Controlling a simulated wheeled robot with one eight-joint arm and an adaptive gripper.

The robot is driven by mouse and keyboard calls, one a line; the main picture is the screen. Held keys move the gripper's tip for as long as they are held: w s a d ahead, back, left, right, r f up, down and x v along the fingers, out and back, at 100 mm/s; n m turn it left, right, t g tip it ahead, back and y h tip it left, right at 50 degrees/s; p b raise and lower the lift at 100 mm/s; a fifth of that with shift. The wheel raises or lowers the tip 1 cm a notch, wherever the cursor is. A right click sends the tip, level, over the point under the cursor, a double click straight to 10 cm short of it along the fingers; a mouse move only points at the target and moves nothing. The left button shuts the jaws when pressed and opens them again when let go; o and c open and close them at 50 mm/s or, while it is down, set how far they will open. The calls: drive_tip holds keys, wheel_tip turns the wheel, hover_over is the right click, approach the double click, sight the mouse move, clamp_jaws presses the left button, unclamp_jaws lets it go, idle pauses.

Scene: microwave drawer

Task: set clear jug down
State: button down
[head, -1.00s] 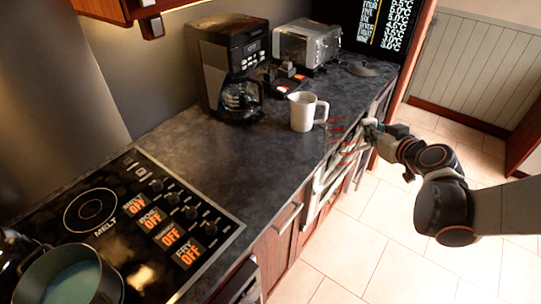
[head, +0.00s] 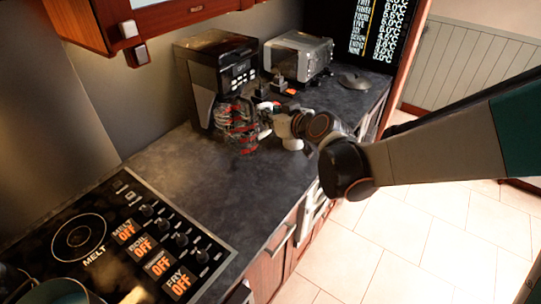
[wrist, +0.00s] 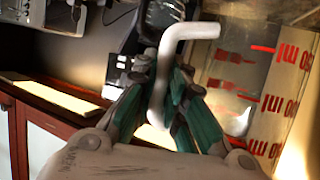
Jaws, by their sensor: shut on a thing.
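The clear jug (head: 239,139) has red measuring marks and a white handle. In the head view it is upright over the dark counter, in front of the coffee maker; I cannot tell whether its base touches the counter. My gripper (head: 270,118) is at its right side, shut on the handle. In the wrist view my gripper's green fingers (wrist: 168,88) close around the bent white handle (wrist: 173,60). The jug's see-through wall (wrist: 235,75) with red "ml" marks fills the right side there.
The coffee maker (head: 207,75) stands right behind the jug. A toaster (head: 298,56) and a dark round lid-like thing (head: 355,81) are farther back. The hob (head: 125,240) is at front left, with a pot (head: 55,292). Counter between jug and hob is clear.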

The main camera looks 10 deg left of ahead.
wheel_tip(320, 180, down, 16)
drive_tip(key=b, duration=1)
drive_tip(key=shift+r, duration=0.1)
drive_tip(key=shift+f, duration=0.2)
drive_tip(key=c, duration=1.6)
unclamp_jaws()
drive_tip(key=shift+c, duration=0.2)
drive_tip(key=shift+r, duration=0.15)
drive_tip(key=shift+s+d+r, duration=0.1)
drive_tip(key=shift+d+r, duration=0.05)
drive_tip(key=p+v, duration=0.3)
drive_tip(key=v, duration=0.8)
drive_tip(key=shift+s+d, duration=0.25)
drive_tip(key=shift+s, duration=0.05)
drive_tip(key=shift+r, duration=0.1)
